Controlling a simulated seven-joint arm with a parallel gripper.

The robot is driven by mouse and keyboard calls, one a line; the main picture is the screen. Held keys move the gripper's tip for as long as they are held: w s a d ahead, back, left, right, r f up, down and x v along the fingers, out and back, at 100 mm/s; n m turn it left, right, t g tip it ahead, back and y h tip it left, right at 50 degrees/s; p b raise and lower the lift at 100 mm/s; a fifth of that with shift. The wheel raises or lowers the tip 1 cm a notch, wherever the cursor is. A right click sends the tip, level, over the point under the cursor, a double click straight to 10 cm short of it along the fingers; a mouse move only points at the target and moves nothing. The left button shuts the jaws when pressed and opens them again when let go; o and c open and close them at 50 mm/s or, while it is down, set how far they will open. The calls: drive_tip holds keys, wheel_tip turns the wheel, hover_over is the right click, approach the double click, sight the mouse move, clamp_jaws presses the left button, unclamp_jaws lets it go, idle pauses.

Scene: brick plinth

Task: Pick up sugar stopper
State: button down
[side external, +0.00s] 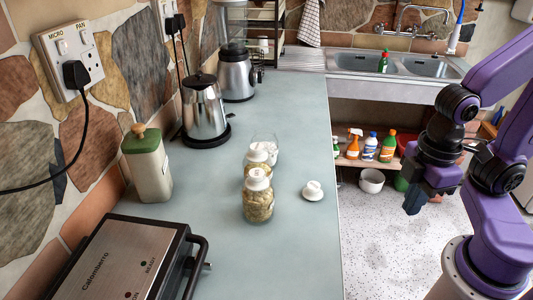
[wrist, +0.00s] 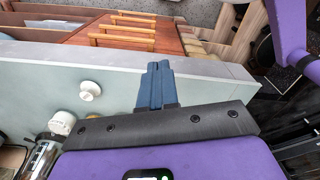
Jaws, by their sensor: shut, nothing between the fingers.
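A small white stopper (side external: 312,190) lies loose on the grey-blue counter, near its right edge. It also shows in the wrist view (wrist: 90,91), left of the fingers. An open glass jar with white contents (side external: 270,154) stands behind two stoppered jars. The front jar (side external: 258,205) has a white stopper and pale contents. The second jar (side external: 249,168) stands just behind it. My gripper (side external: 411,209) is off the counter's right side, above the floor, apart from the stopper. Its blue fingers (wrist: 158,68) are together and empty.
A panini press (side external: 110,262), green-lidded canister (side external: 147,165), kettle (side external: 204,110) and blender (side external: 236,75) line the wall side. A sink (side external: 430,68) is at the back. The counter around the stopper is clear. In the wrist view, wooden chairs (wrist: 122,42) stand beyond the counter.

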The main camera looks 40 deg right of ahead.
idle(0.3)
drive_tip(key=shift+c, duration=0.3)
unclamp_jaws()
wheel_tip(320, 180, up, 3)
drive_tip(key=m, duration=2.2)
hover_over(314, 185)
drive_tip(key=f, duration=1.1)
drive_tip(key=shift+s+a+f, duration=0.2)
drive_tip(key=shift+s, duration=0.1)
drive_tip(key=shift+w+d+f, duration=0.1)
drive_tip(key=shift+w+f, duration=0.05)
drive_tip(key=shift+f, duration=1.2)
drive_tip(key=shift+w+d+f, duration=0.1)
drive_tip(key=shift+f, duration=1.25)
